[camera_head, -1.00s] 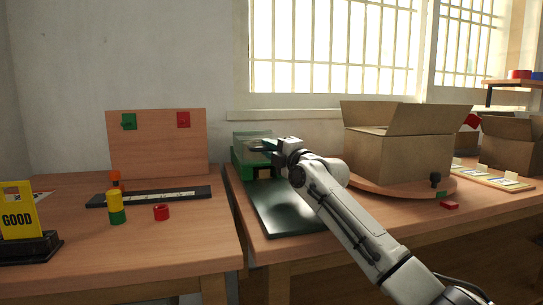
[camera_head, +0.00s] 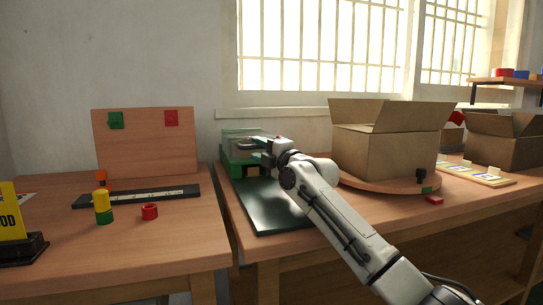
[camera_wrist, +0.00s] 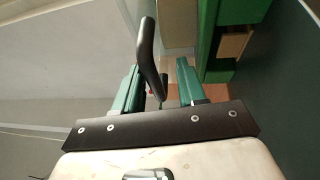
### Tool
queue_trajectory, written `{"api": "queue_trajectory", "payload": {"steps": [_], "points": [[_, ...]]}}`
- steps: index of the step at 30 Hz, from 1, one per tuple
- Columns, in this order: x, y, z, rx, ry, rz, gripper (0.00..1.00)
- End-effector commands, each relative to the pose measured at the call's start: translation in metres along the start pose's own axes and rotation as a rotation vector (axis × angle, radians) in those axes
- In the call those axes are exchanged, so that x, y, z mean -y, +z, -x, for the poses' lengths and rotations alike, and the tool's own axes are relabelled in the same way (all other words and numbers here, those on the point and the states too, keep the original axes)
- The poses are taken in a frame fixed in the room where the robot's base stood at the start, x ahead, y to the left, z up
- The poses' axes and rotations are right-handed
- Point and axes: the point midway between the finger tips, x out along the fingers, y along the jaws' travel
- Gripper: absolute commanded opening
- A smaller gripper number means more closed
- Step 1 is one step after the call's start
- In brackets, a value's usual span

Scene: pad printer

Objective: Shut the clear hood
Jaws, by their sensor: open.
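The green pad printer (camera_head: 228,160) stands at the back left of the right-hand table. Its clear hood (camera_head: 238,133) shows faintly at the printer's top, and its exact angle is hard to tell. My gripper (camera_head: 261,143) is at the hood, above the printer's front. In the wrist view my gripper (camera_wrist: 158,66) is open, with a black curved bar (camera_wrist: 149,55), seemingly the hood's handle, between its two teal fingers. The bar lies closer to the left finger. Contact cannot be told. The green printer body (camera_wrist: 241,12) shows at the upper right there.
A dark mat (camera_head: 272,208) lies in front of the printer. An open cardboard box (camera_head: 383,150) stands on a round wooden board (camera_head: 375,187) to the right of my arm. The left table holds an upright wooden panel (camera_head: 145,145) and small coloured parts. A gap separates the tables.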

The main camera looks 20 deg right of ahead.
Motion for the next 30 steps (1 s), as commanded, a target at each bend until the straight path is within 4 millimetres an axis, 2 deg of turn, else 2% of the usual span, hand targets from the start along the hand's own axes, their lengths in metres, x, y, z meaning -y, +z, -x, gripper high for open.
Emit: {"api": "queue_trajectory", "payload": {"steps": [18,24,30], "points": [[0.0,-0.001,0.086,0.0,-0.001,-0.002,0.4],[0.001,-0.002,0.1,-0.001,-0.001,-0.002,0.4],[0.001,-0.002,0.102,-0.001,-0.002,-0.002,0.4]]}}
